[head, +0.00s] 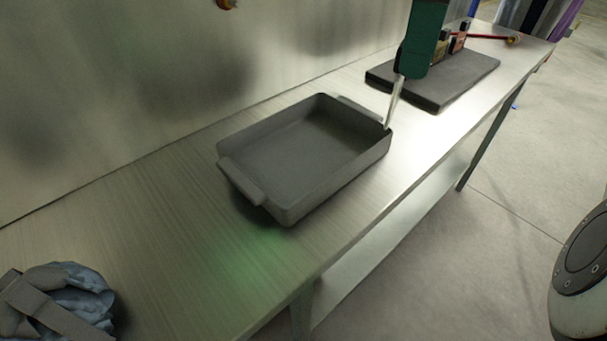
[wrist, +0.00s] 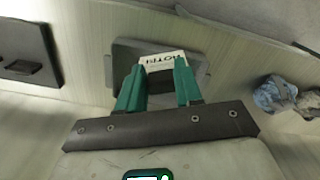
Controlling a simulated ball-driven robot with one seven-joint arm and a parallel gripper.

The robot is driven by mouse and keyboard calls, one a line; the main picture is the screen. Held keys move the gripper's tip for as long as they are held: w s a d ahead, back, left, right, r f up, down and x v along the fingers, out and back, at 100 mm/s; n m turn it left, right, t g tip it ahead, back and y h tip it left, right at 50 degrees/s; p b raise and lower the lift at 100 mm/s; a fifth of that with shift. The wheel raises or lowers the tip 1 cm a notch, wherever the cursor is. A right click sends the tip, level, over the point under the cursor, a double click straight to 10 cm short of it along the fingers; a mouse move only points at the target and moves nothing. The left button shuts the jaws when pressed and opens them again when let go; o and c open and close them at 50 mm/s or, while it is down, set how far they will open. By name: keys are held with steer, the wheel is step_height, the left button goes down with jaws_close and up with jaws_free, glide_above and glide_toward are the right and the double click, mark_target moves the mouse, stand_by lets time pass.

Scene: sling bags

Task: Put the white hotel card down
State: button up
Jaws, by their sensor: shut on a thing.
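The white hotel card (head: 395,98) hangs edge-on and slightly tilted below my green gripper (head: 402,72) in the head view. In the wrist view the card (wrist: 166,57) shows dark lettering and sits between the two green fingers of my gripper (wrist: 160,68), which are shut on it. A grey rectangular tray (head: 230,192) stands on the bench. The card's lower end shows at the tray's right corner rim in the head view; I cannot tell whether they touch. The tray (wrist: 122,52) is behind the card in the wrist view. Its floor looks empty.
A dark flat board (head: 455,82) lies farther along the bench (head: 130,225), with small boxes and a red-handled item near it. A blue bag with a grey strap (head: 60,300) lies at the lower left. Bare bench lies between bag and tray. A wall runs behind.

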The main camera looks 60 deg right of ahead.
steer(key=shift+w+f+b, duration=0.15)
steer(key=shift+f+b, duration=0.2)
steer(key=shift+f, duration=0.25)
steer(key=shift+w+f+b, duration=0.15)
steer(key=shift+f+b, duration=0.15)
steer(key=shift+f, duration=0.3)
steer(key=shift+w+d+f+b, duration=0.35)
steer(key=shift+w+f+b, duration=0.4)
steer(key=shift+w+f, duration=1.4)
steer(key=shift+w+d+f+b, duration=0.4)
steer(key=shift+w+f+b, duration=0.4)
steer(key=shift+w+f, duration=1.4)
steer(key=shift+w+d+f+b, duration=0.35)
steer(key=shift+w+f+b, duration=0.4)
steer(key=shift+w+f, duration=1.4)
steer(key=shift+w, duration=0.15)
steer(key=o, duration=1.1)
